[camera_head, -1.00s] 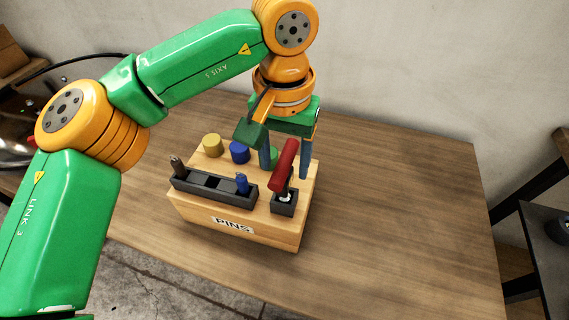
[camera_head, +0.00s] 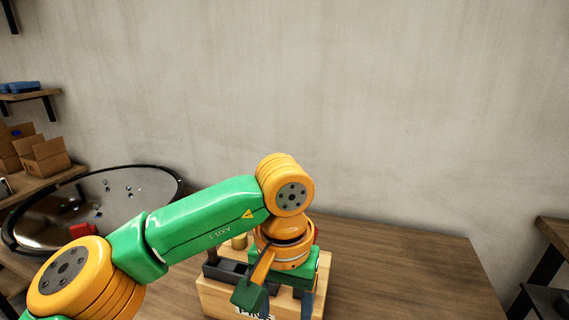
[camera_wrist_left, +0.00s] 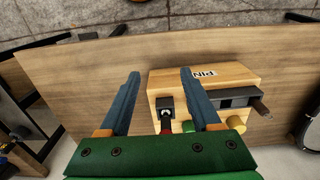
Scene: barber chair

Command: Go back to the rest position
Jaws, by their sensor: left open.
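My left gripper (camera_head: 286,303) is open, pointing down over the right part of a wooden block in the head view. The left wrist view shows its two blue fingers (camera_wrist_left: 160,73) spread with nothing between the tips. The wooden block (camera_wrist_left: 205,75) with a "PIN" label lies just beyond the fingers, on the right. The block (camera_head: 225,300) is cut off at the bottom of the head view. My right gripper is not in view.
The block stands on a wooden table (camera_head: 410,265), bare to its right. A grey wall is behind. A round dark-rimmed mirror-like disc (camera_head: 120,195) and shelves with cardboard boxes (camera_head: 45,157) are at the left. A dark-framed shelf (camera_head: 550,240) is at the right.

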